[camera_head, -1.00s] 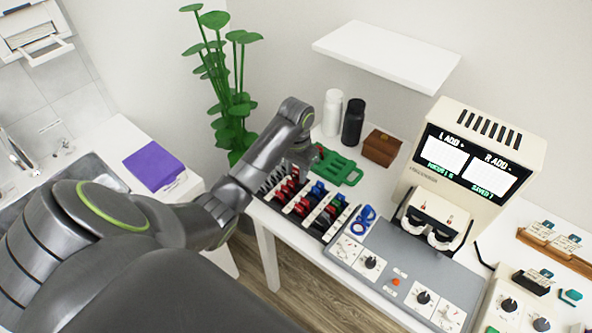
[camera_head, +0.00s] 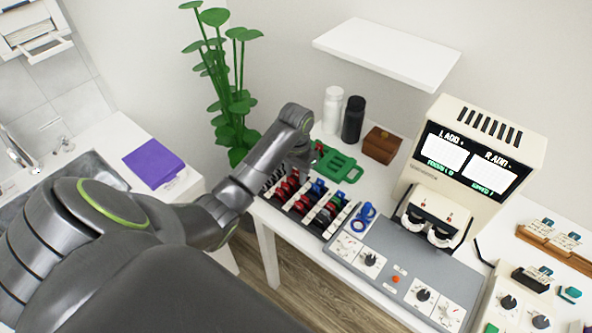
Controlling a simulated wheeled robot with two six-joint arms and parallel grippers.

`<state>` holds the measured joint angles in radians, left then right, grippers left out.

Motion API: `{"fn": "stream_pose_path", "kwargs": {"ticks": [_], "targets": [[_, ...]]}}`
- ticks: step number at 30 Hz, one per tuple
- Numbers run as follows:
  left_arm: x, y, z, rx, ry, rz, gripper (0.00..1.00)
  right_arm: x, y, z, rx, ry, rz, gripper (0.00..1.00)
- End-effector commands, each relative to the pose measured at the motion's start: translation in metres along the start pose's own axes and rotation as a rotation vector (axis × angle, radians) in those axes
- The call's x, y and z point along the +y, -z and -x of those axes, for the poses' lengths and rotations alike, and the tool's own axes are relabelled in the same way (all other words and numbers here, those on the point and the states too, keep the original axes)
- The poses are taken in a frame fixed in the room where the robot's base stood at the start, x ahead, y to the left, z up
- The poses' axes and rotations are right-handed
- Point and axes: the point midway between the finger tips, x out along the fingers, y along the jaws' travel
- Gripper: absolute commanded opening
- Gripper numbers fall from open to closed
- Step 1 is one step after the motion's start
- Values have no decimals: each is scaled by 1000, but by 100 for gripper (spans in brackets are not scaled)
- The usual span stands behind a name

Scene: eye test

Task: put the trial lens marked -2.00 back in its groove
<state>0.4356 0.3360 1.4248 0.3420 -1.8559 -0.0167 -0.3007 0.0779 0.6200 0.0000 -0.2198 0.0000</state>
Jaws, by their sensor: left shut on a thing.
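The lens case (camera_head: 339,219) is a dark tray with white dividers, holding rows of red, blue, green and black trial lenses (camera_head: 300,203) at the table's left end. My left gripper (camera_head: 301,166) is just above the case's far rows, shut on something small. I take this to be a trial lens, but the fingers and wrist mostly hide it. The -2.00 mark is too small to read anywhere, and its groove cannot be told from the others. My right gripper is not in view.
A green tray (camera_head: 336,166) lies right behind the case, with a brown box (camera_head: 381,146) and two bottles (camera_head: 353,121) further back.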

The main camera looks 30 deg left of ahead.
Motion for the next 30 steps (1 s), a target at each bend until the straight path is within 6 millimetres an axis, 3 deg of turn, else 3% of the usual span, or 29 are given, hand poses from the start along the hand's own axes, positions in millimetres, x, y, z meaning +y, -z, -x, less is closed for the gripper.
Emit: {"fn": "stream_pose_path", "kwargs": {"ticks": [18, 19, 24, 30], "targets": [[0, 0, -11, 1, 0, -1, 12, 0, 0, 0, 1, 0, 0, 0], [0, 0, -11, 1, 0, -1, 34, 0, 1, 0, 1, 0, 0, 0], [0, 0, -11, 1, 0, -1, 57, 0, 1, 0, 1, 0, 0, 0], [0, 0, -11, 1, 0, 0, 58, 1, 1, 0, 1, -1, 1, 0]]}}
